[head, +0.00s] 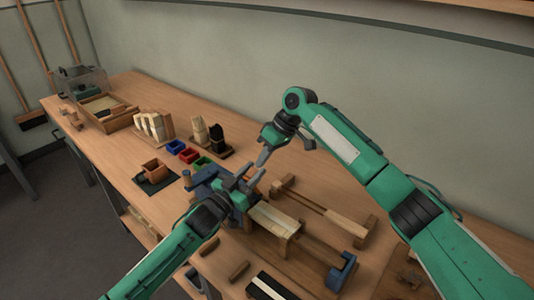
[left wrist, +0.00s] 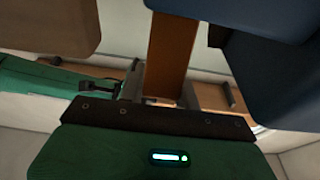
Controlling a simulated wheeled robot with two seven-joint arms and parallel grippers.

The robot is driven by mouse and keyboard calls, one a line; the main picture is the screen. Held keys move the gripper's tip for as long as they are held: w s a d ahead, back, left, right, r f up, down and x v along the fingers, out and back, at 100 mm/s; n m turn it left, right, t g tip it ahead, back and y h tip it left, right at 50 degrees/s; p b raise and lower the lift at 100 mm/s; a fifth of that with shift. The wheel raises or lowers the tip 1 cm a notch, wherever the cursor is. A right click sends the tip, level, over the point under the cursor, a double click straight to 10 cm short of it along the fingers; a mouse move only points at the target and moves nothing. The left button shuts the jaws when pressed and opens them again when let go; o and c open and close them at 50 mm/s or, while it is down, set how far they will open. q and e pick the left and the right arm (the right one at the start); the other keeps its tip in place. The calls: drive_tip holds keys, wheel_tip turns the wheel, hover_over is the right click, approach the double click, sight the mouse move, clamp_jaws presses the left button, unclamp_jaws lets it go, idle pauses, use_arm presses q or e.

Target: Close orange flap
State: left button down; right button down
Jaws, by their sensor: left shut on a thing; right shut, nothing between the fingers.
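The orange flap (head: 254,174) shows as a small orange patch at the blue clamp device (head: 205,182) in the middle of the bench. In the left wrist view an orange-brown strip (left wrist: 172,55) runs down to my gripper's jaws; I take it for the flap. My left gripper (head: 242,182) is shut on it, its fingers partly hiding it. My right gripper (head: 262,160) is shut and empty, just above and beside the left one, its fingers pointing down. Whether the two grippers touch cannot be told.
Loose dowels lie in front.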

use_arm(q)
drive_tip(key=shift+r, duration=0.1)
use_arm(e)
drive_tip(key=shift+s+a+f+h, duration=0.25)
drive_tip(key=shift+s+a+h, duration=0.05)
drive_tip(key=shift+s+a, duration=0.35)
use_arm(q)
drive_tip(key=c, duration=1.1)
unclamp_jaws()
drive_tip(key=shift+c, duration=0.2)
use_arm(e)
drive_tip(key=shift+w, duration=0.1)
drive_tip(key=shift+d, duration=0.1)
